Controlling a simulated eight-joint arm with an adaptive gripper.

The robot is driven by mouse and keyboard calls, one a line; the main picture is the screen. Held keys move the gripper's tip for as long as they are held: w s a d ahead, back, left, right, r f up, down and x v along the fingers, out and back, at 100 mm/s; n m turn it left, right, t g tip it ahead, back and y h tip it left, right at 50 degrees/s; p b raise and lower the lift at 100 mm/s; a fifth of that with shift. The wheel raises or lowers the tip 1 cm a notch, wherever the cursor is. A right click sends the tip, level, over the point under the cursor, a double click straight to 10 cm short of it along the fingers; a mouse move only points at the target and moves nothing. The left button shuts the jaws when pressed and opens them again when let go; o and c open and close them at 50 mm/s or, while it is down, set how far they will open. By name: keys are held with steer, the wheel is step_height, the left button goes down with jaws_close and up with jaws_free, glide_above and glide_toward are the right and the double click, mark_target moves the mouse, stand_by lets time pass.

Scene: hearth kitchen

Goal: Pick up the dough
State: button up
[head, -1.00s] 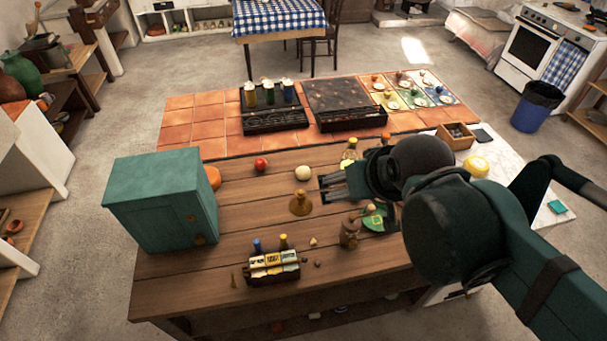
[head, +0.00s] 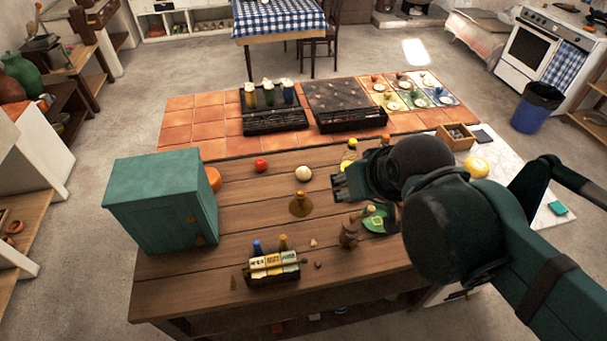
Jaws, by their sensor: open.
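A pale cream ball (head: 303,174), which looks like the dough, rests on the wooden worktop (head: 230,285) near its back edge. My gripper (head: 337,188) is open and empty, with its fingers pointing left. It appears to the right of the ball and a little lower in the picture, apart from it. Its height above the worktop is hard to judge. My wrist and arm hide part of the worktop to the right.
A red tomato (head: 261,164) lies left of the ball, and a brown bell-shaped object (head: 302,204) stands in front of it. A yellow-capped bottle (head: 349,154) is behind my gripper. A teal cabinet (head: 160,205), bottle caddy (head: 273,266) and green plate (head: 379,221) also occupy the worktop.

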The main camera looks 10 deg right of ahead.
steer(key=w, duration=0.2)
steer(key=n+g+b, duration=0.1)
steer(key=n+g, duration=0.4)
steer(key=n, duration=1.3)
glide_above(304, 171)
steer(key=s, duration=0.2)
step_height(304, 171, down, 23)
steer(key=shift+w+f, duration=0.15)
steer(key=shift+f, duration=0.05)
steer(key=shift+w+f, duration=0.2)
steer(key=shift+f, duration=0.3)
steer(key=shift+w+f+b, duration=0.25)
steer(key=shift+f+b, duration=0.1)
steer(key=shift+f, duration=0.95)
